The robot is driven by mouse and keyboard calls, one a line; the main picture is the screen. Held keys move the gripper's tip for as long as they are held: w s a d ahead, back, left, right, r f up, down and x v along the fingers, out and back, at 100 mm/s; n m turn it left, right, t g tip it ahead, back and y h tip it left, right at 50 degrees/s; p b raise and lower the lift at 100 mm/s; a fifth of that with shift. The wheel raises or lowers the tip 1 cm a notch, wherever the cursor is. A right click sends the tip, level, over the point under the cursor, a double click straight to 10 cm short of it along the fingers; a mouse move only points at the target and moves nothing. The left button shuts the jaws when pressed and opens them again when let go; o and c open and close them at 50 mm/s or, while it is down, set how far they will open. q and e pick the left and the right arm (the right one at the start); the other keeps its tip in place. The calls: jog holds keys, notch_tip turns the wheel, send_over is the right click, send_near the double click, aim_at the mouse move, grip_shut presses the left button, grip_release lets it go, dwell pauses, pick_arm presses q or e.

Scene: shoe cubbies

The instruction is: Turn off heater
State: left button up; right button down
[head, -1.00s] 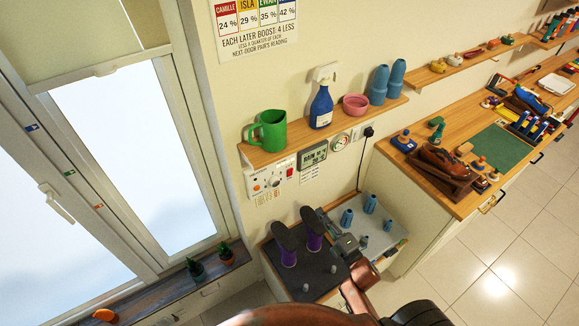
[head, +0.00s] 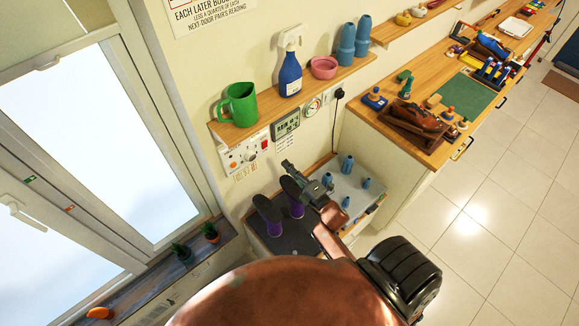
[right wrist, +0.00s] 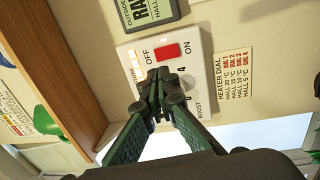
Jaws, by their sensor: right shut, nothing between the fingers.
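The heater control panel (head: 245,153) is a white plate on the wall under the shelf, with a red switch and a dial. In the right wrist view the red rocker switch (right wrist: 168,51) sits between the words OFF and ON. My right gripper (head: 287,165) is in front of the wall, to the lower right of the panel in the head view. In the right wrist view its closed fingertips (right wrist: 165,84) are in front of the panel beside the switch, covering the dial area. I cannot tell whether they touch it. My left gripper is not in view.
A wooden shelf (head: 222,131) above the panel holds a green mug (head: 240,105), a blue spray bottle (head: 290,73) and a pink bowl (head: 323,67). A weather display (head: 286,125) is right of the panel.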

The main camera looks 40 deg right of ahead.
send_near(266, 143)
jog(key=w, duration=0.3)
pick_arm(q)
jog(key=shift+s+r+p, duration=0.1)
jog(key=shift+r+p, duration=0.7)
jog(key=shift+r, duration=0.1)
pick_arm(e)
jog(key=shift+w+a+r, duration=0.1)
jog(key=shift+w+r, duration=0.05)
jog(key=shift+w, duration=0.5)
jog(key=shift+w+a+r, duration=0.1)
jog(key=shift+w+r, duration=0.05)
jog(key=shift+w, duration=0.45)
jog(key=shift+w+a+r, duration=0.1)
jog(key=shift+w+r, duration=0.1)
jog(key=shift+w, duration=0.45)
